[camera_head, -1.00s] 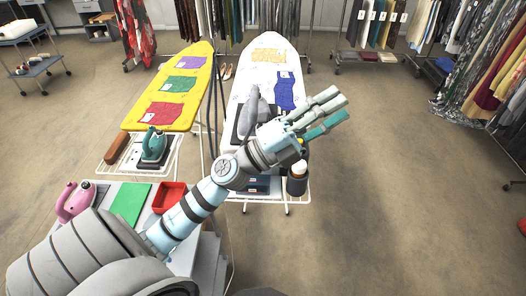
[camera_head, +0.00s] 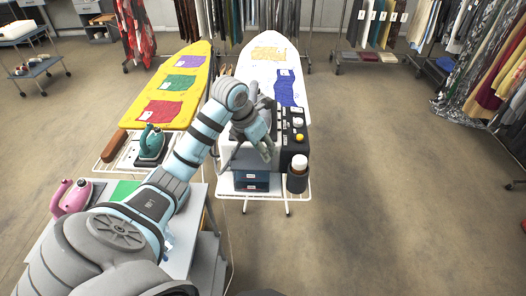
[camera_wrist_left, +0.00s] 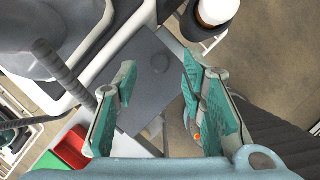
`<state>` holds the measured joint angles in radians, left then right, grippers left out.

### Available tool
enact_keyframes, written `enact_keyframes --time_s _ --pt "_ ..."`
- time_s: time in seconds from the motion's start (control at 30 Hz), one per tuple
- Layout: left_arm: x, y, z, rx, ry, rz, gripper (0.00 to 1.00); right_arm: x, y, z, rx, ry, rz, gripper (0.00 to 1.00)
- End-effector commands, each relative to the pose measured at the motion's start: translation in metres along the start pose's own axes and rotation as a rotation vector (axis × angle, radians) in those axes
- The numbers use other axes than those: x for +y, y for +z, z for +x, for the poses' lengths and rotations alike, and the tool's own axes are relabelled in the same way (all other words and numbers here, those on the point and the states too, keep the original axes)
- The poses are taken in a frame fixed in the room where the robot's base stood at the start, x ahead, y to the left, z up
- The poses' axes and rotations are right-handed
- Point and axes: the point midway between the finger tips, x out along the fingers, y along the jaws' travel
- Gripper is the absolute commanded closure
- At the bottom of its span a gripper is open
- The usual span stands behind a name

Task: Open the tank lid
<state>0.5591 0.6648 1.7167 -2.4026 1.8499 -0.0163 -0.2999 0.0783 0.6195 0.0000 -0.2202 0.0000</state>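A dark steam station (camera_head: 294,150) with a yellow knob stands at the near end of the white ironing board. In the left wrist view, a flat grey panel (camera_wrist_left: 150,85) with a round mark lies below my fingers; it looks like the tank lid and lies flat, though I cannot tell for sure. My left gripper (camera_head: 265,150) is over the near end of the board, beside the station. In the wrist view my gripper (camera_wrist_left: 158,62) has its teal fingers spread apart, empty, above the panel. In the head view my arm and gripper hide part of the station. My right gripper is not in view.
A white-capped bottle (camera_head: 300,162) stands in a dark holder at the right. A teal iron (camera_head: 151,142) stands left of my arm, a pink one (camera_head: 72,197) on the near table. The floor at right is clear.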

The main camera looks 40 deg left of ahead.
Motion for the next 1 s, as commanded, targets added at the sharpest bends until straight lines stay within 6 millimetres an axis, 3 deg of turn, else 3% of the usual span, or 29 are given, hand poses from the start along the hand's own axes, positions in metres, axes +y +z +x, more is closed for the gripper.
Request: enact_keyframes --time_s 0.13,0.37,0.63,1.0 --pt "0.000 0.000 0.015 0.001 0.000 0.000 0.62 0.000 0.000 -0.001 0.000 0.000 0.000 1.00" --pt "0.000 0.000 0.018 0.000 0.001 0.001 0.62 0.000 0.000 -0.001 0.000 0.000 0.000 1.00" --pt "0.000 0.000 0.018 -0.001 0.000 0.001 1.00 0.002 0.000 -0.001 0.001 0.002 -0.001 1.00" --pt "-0.001 0.001 0.017 -0.005 -0.005 0.001 1.00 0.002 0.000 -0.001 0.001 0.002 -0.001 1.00"
